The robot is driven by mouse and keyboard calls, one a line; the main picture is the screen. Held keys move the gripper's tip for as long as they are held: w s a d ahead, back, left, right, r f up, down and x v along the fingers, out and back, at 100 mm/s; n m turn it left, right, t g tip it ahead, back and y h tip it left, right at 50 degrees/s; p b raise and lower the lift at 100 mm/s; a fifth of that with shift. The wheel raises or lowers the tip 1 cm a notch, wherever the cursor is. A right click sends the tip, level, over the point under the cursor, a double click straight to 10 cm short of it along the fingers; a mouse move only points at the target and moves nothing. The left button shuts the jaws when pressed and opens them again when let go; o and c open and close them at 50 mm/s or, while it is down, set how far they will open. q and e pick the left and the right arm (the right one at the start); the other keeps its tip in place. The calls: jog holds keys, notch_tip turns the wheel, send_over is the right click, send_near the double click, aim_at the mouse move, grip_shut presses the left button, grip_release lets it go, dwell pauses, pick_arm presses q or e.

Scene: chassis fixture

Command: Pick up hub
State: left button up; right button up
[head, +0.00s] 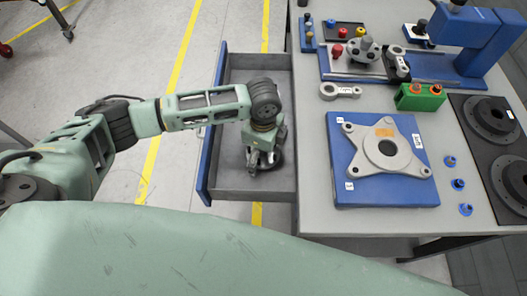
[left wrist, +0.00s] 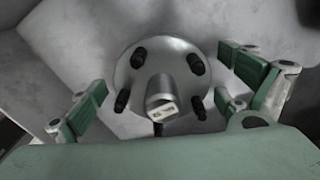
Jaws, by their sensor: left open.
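The hub in the left wrist view (left wrist: 172,68) is a round silver flange with several black studs and a cylindrical post in the middle. It lies in the open drawer (head: 225,178) of the bench. My left gripper (head: 262,158) reaches down into the drawer over the hub and hides most of it in the head view. My right gripper is not in view.
A blue plate with a grey chassis part (head: 384,152) lies on the bench right of the drawer. Another flanged part (head: 363,50) stands on a blue fixture behind. A green block (head: 420,97) and dark discs (head: 493,118) are further right. The drawer walls surround the gripper closely.

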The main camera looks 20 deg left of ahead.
pick_arm(q)
jog(key=shift+f, duration=0.4)
jog(key=c, duration=1.3)
notch_tip(320, 180, up, 10)
jog(key=shift+r, duration=0.1)
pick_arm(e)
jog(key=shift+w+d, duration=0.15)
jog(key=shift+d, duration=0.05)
pick_arm(q)
jog(key=shift+r, duration=0.1)
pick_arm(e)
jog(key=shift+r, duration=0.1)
pick_arm(q)
jog(key=shift+r+p, duration=0.8)
jog(key=shift+p, duration=0.35)
notch_tip(320, 180, up, 3)
jog(key=p, duration=0.5)
jog(key=shift+r, duration=0.1)
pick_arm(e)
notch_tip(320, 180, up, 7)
